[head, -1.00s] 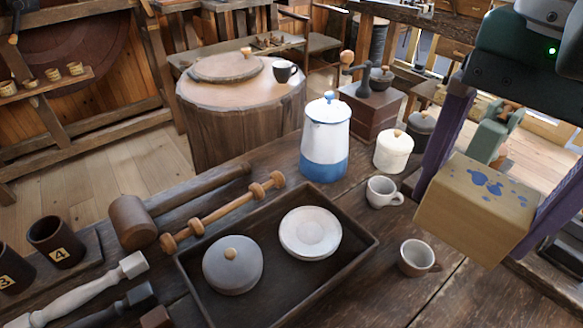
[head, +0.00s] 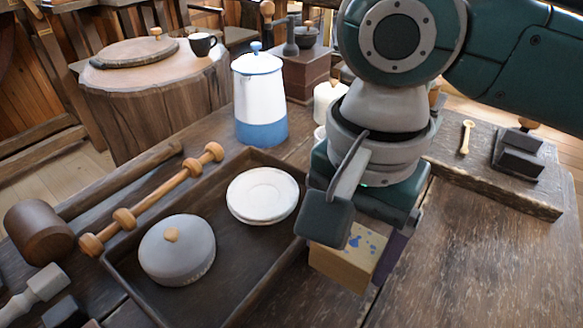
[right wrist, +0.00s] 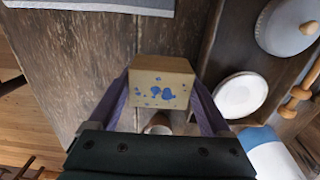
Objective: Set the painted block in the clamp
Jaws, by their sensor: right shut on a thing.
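The painted block (head: 343,265) is a tan block with blue paint spots. My right gripper (head: 357,258) is shut on it, above the table just right of the tray; its own body hides much of the block in the head view. In the right wrist view the block (right wrist: 160,84) sits between the two purple fingers of the right gripper (right wrist: 161,97), its spotted face toward the camera. I cannot make out the clamp for certain in either current view; my right arm covers part of the table's back. My left gripper is not in view.
A dark tray (head: 252,300) holds a grey lidded dish (head: 177,255) and white plates (head: 262,194). A blue and white pot (head: 260,98) stands behind it. A cup (right wrist: 158,124) shows beyond the block. A board (head: 480,175) lies right. The front right tabletop is clear.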

